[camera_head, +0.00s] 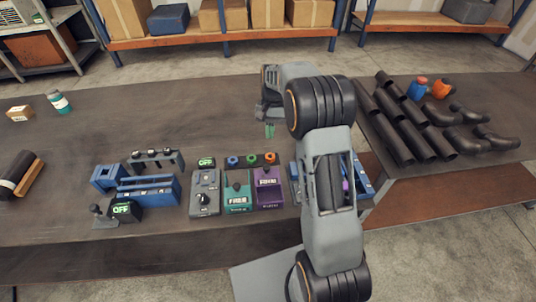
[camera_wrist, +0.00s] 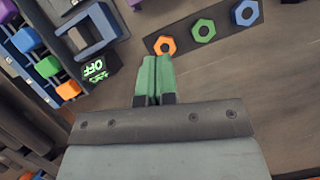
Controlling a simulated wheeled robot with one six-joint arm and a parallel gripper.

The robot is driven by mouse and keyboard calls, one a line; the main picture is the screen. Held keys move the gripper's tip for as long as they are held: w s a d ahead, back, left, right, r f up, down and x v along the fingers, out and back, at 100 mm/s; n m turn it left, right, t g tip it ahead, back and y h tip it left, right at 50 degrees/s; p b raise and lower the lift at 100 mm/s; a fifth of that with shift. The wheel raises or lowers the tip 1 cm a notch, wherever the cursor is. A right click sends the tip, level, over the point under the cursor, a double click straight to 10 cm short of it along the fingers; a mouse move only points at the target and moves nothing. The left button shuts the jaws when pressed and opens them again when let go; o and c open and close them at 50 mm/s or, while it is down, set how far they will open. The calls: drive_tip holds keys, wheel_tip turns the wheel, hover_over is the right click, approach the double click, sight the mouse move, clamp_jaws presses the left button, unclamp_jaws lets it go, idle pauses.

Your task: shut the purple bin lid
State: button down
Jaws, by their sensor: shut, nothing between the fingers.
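The purple bin (camera_head: 268,187) stands on the workbench in the head view, just right of a teal bin (camera_head: 238,197). A small dark knob shows on top of it, but I cannot tell for sure whether its lid is up or down. My gripper (camera_head: 270,130) is above the bench, behind the purple bin and the row of coloured hex nuts. Its green fingers (camera_wrist: 153,80) are shut together and empty in the wrist view. The gripper is apart from the bin, which I cannot make out in the wrist view.
A block with orange (camera_wrist: 165,45), green and blue hex nuts lies behind the bins. A grey switch box (camera_head: 205,192) and blue fixtures (camera_head: 148,190) stand to the left. My arm hides part of a blue rack (camera_head: 362,180). Dark pipes (camera_head: 405,125) lie at right. The bench's back left is mostly clear.

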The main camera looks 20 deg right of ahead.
sight(267, 174)
drive_tip(key=s+a+f+p, duration=0.1)
drive_tip(key=s+a+f, duration=0.1)
drive_tip(key=s+f, duration=0.3)
drive_tip(key=shift+s+a+p, duration=0.2)
drive_tip(key=shift+a+p, duration=0.15)
drive_tip(key=shift+p, duration=0.05)
